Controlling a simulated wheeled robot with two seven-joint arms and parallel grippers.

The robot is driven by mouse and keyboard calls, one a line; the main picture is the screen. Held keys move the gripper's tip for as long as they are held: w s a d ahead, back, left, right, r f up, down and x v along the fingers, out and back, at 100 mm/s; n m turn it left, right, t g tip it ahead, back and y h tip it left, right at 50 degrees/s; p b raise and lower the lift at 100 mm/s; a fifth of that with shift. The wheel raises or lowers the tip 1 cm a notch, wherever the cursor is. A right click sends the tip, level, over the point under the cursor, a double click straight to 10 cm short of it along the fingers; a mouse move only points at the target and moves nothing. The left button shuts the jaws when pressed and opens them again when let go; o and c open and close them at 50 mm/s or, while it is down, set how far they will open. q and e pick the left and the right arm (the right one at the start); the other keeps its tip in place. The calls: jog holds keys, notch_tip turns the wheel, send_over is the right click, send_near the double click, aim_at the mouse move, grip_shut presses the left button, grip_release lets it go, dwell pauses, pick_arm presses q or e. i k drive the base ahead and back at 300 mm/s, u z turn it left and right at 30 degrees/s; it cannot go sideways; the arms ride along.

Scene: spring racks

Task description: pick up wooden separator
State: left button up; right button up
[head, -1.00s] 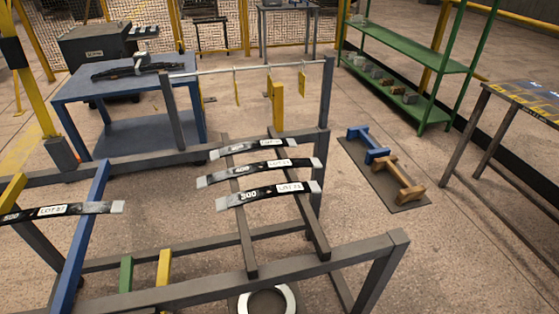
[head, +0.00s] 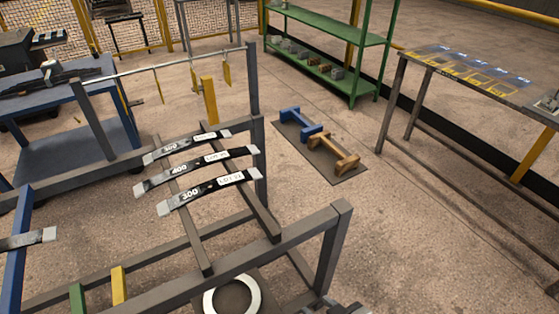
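The wooden separator (head: 334,154) is a brown, bench-shaped piece lying on a dark floor mat (head: 345,179) right of the rack. A similar blue separator (head: 302,125) lies just behind it on the same mat. A small dark part of my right gripper (head: 345,308) shows at the bottom edge, far in front of the wooden separator and apart from it. Its fingers are too cut off to tell whether they are open or shut. My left gripper is not in view.
A grey rack (head: 290,232) holding several dark leaf springs (head: 208,190) stands between me and the mat. Green shelves (head: 330,80) stand behind, and a metal table (head: 440,78) stands at right. The floor between mat and table is clear.

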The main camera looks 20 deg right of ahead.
aim_at(346, 163)
jog(key=u, duration=3.25)
jog(key=k, duration=1.4)
jog(key=z, duration=0.35)
